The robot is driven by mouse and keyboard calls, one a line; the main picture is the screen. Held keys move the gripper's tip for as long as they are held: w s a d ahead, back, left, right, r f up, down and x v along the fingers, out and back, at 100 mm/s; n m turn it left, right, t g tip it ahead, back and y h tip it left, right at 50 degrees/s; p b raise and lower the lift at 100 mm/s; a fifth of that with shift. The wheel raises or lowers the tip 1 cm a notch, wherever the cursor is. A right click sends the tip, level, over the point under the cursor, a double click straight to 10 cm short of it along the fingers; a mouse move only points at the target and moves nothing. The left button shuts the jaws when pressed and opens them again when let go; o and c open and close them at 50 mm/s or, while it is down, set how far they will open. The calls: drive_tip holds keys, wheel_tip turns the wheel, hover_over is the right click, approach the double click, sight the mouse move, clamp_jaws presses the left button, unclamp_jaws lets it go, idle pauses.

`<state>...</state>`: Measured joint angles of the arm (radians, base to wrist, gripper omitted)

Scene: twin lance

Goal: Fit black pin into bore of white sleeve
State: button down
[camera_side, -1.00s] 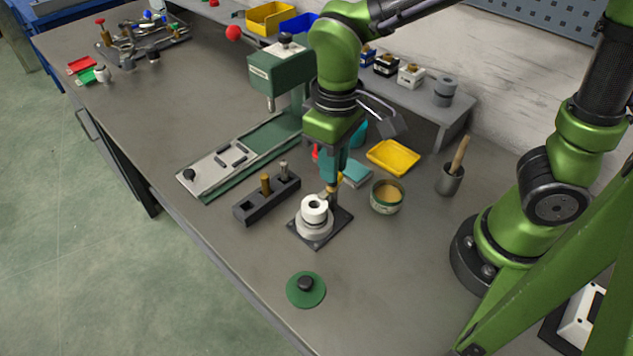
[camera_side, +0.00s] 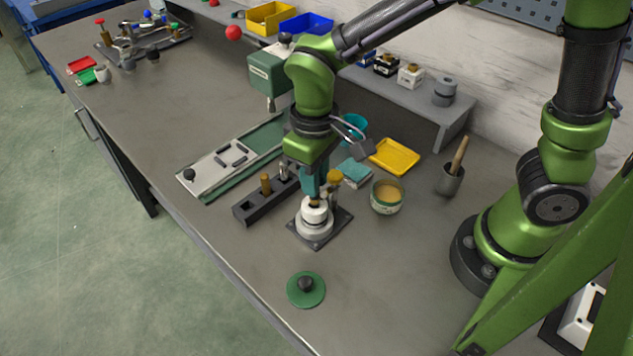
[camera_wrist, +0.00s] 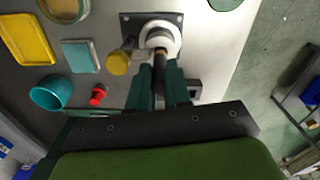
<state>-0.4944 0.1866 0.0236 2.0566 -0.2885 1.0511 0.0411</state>
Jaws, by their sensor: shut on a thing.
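The white sleeve (camera_side: 314,216) stands upright in a light round holder on a dark square plate (camera_side: 339,217). It also shows at the top of the wrist view (camera_wrist: 160,31). My gripper (camera_side: 313,195) is right above the sleeve, pointing down. In the wrist view my gripper (camera_wrist: 161,72) is shut on the black pin (camera_wrist: 159,64), which has a brass-coloured band. The pin's far end lies at the sleeve's mouth. I cannot tell whether it is inside the bore or just above it.
A dark block (camera_side: 253,205) with brass and grey pins stands left of the sleeve. A tin (camera_side: 387,197) and a yellow tray (camera_side: 394,157) are to the right. A green disc with a black knob (camera_side: 306,284) lies in front. The front right bench is clear.

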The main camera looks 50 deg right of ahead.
drive_tip(key=shift+f, duration=0.35)
drive_tip(key=c, duration=1.1)
unclamp_jaws()
drive_tip(key=shift+o, duration=0.2)
wheel_tip(320, 180, up, 13)
drive_tip(key=s+d+m+t+y, duration=0.1)
drive_tip(key=s+d+m+t, duration=0.2)
drive_tip(key=d, duration=0.4)
drive_tip(key=s+d+m+t+y, duration=0.1)
drive_tip(key=s+d+m+t, duration=0.2)
drive_tip(key=d, duration=0.3)
drive_tip(key=shift+s+d+r+t, duration=0.2)
drive_tip(key=shift+d+r+t, duration=0.2)
drive_tip(key=shift+t, duration=0.2)
